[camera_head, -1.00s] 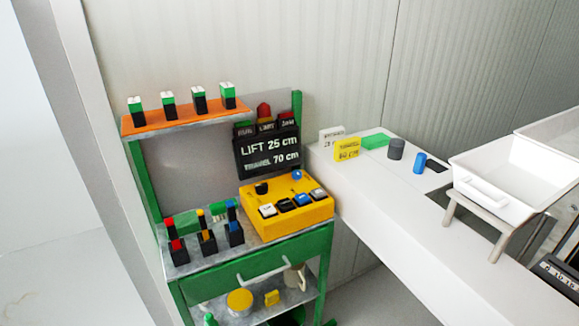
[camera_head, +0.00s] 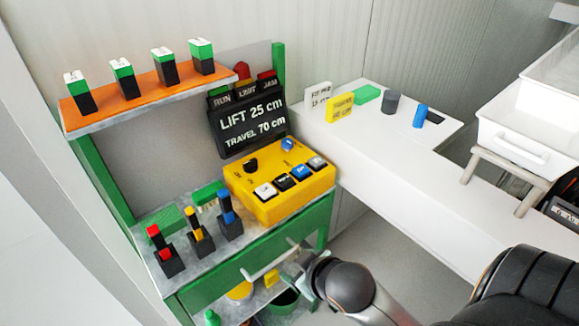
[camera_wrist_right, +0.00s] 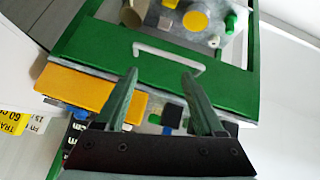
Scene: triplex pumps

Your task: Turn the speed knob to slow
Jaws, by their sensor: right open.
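The yellow control box (camera_head: 285,200) sits on the green bench, below the black display. On its top are a black knob (camera_head: 250,166) at the back left and a blue knob (camera_head: 288,145) at the back right. I cannot read the small markings that would tell which is the speed knob. My right gripper (camera_head: 298,266) is in front of the drawer, apart from the box. In the right wrist view its two fingers (camera_wrist_right: 159,76) are spread and empty, and part of the yellow box (camera_wrist_right: 70,85) shows beyond them. My left gripper is out of view.
The drawer handle (camera_head: 268,262) juts out close to my right gripper. Several buttons line the box's front. Upright coloured switches (camera_head: 197,235) stand to its left. An orange shelf (camera_head: 140,100) overhangs the back left. A white counter (camera_head: 420,165) lies right.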

